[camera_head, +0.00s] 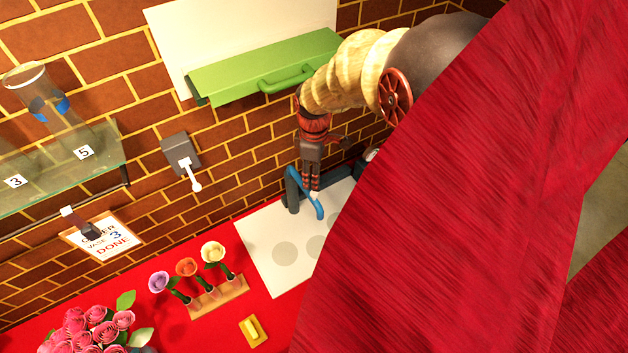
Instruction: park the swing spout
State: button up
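The swing spout (319,209) is a blue curved tube by a dark blue upright post (292,190), at the back edge of a white mat. My gripper (314,191) points down from above, with its fingertips at the spout's upper part. The fingers look close together, but I cannot tell whether they touch the spout or grip it. Part of the spout is hidden behind the fingers.
A white mat (262,232) with grey circles lies on the red table. Three flowers stand in a wooden rack (218,296) near a yellow block (253,331). A green-handled panel (260,70), wall lever (190,172) and glass shelf (60,175) line the brick wall. A large red surface hides the right side.

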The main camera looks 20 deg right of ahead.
aim_at(314, 193)
jog(key=shift+f, duration=3.95)
jog(key=c, duration=0.3)
grip_shut()
